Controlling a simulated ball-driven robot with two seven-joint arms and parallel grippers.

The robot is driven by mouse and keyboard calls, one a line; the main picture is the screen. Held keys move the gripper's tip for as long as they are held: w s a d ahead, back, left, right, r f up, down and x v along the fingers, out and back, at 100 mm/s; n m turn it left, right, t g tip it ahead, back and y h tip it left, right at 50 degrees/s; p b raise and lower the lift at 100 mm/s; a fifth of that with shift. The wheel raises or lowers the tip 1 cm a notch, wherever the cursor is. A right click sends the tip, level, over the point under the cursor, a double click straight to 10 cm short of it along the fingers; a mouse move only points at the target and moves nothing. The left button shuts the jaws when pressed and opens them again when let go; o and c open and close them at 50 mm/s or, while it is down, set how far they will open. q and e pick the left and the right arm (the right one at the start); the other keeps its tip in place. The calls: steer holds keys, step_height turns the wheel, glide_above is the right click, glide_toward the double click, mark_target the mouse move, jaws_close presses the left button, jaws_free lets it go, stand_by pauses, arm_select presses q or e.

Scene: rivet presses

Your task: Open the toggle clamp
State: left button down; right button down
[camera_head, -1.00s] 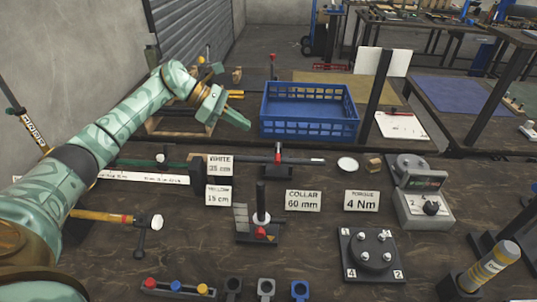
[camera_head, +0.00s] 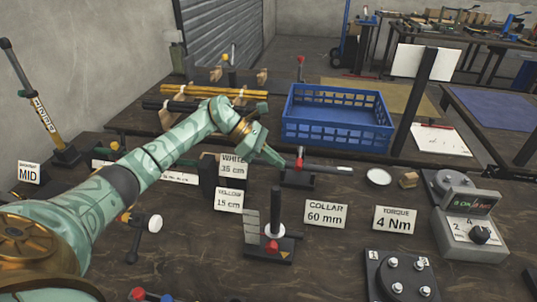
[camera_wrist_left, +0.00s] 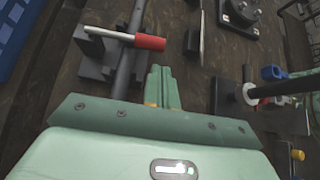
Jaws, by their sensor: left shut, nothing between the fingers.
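The toggle clamp (camera_head: 298,178) is a dark block with a red-tipped lever, which looks upright in the head view. A grey bar (camera_head: 332,169) runs through it. In the left wrist view, the red handle (camera_wrist_left: 150,42) on its grey arm lies across the bar, with the clamp's dark base (camera_wrist_left: 97,62) to the left. My left gripper (camera_head: 273,157) is shut and empty, just left of the clamp in the head view. In the left wrist view its closed green fingers (camera_wrist_left: 160,86) are close below the red handle, apparently not touching it. My right gripper is out of view.
A blue crate (camera_head: 336,137) stands behind the clamp. Sign cards, including the collar card (camera_head: 325,213), stand in front. A fixture with a black post (camera_head: 275,208) is nearby. A torque unit (camera_head: 471,232) is on the right.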

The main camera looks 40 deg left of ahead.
mark_target(300, 158)
arm_select(q)
steer(key=x, duration=0.5)
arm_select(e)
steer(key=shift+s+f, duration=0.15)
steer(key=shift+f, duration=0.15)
arm_select(q)
steer(key=shift+r, duration=0.15)
